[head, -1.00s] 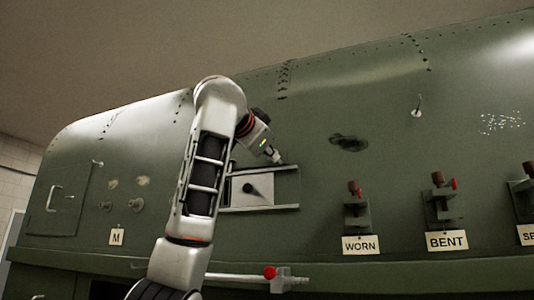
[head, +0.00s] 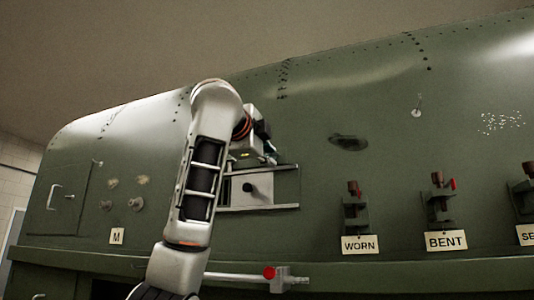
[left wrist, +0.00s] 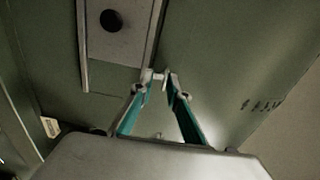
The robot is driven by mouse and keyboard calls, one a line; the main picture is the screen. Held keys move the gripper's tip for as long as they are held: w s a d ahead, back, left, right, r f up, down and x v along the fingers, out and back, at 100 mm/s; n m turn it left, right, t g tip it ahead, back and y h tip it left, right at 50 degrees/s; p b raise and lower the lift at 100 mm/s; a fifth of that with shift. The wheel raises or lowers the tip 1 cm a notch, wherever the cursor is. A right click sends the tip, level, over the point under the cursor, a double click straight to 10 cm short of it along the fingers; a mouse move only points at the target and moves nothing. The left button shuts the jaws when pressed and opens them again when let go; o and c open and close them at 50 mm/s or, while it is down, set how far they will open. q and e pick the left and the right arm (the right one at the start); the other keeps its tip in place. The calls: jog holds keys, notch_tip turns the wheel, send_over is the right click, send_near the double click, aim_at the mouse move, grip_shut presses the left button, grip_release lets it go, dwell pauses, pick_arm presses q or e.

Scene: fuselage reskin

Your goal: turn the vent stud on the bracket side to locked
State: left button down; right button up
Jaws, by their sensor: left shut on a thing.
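The vent (head: 237,199) is a pale plate with a black knob (head: 252,189), set between rails in the green fuselage skin. In the left wrist view the plate (left wrist: 103,60) and its dark knob (left wrist: 111,20) lie at upper left. My left gripper (head: 271,160) is at the upper edge of the vent, right of the knob. In the left wrist view its teal fingers (left wrist: 160,78) close on a small pale vent stud (left wrist: 158,75) beside the rail. The fingertips mostly hide the stud, so its turn cannot be read. My right gripper is not in view.
A card M (head: 117,236) is at left. A red-ended fitting (head: 284,277) juts out below the vent.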

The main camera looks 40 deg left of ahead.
pick_arm(q)
jog(key=shift+w+d+f+m, duration=0.25)
jog(key=shift+w+f+m, duration=0.2)
jog(key=shift+f, duration=0.1)
jog(key=c, duration=1.6)
grip_release()
jog(key=shift+r+v, duration=0.15)
jog(key=shift+v, duration=2.85)
jog(key=shift+r+v, duration=0.1)
jog(key=shift+v, duration=2.9)
jog(key=shift+a, duration=0.1)
